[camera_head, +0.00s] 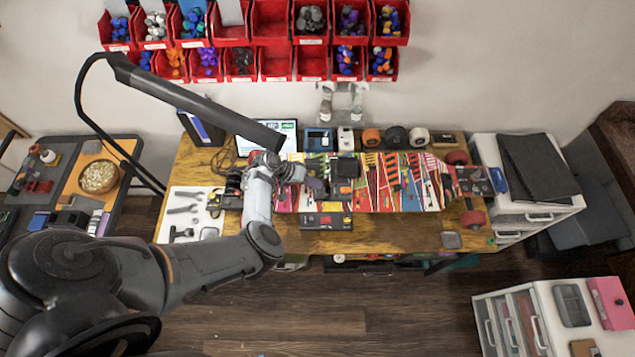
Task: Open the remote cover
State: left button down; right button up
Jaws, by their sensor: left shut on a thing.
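My left arm reaches in from the left over the wooden workbench (390,238). My left gripper (309,181) is above the left part of a colourfully printed skateboard deck (405,182). It is shut on a small dark piece at its tips, too small to identify for sure. Just right of it, a black device (345,168) lies on the deck; I cannot tell whether it is the remote or whether its cover is open. A black tray with small coloured parts (326,221) lies in front of the deck. My right gripper is not in view.
A lit screen (268,137) and several small devices stand along the bench's back edge. A white mat with tools (188,203) lies at the left. Red bins (231,33) hang on the wall. The bench's front right is mostly clear.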

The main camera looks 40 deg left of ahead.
pick_arm(q)
jog(key=shift+s+a+t+h, duration=0.3)
jog(key=shift+a+t+h, duration=0.2)
jog(key=shift+t+h, duration=0.15)
jog(key=shift+s+a+f+t+h+b, duration=0.3)
jog(key=shift+s+a+t+h+b, duration=0.1)
jog(key=shift+t+h+b, duration=0.25)
jog(key=t+h+b, duration=0.1)
jog(key=b, duration=0.1)
jog(key=s+a+f+t+h+b, duration=0.1)
jog(key=b, duration=0.1)
jog(key=t+h+b, duration=0.1)
jog(key=b, duration=0.1)
jog(key=shift+s+a+f+b, duration=0.25)
jog(key=shift+b, duration=0.1)
jog(key=shift+s+a+t+h+b, duration=0.15)
jog(key=shift+t+h+b, duration=0.35)
jog(key=shift+b, duration=0.6)
jog(key=shift+s, duration=0.1)
jog(key=c, duration=1.1)
grip_release()
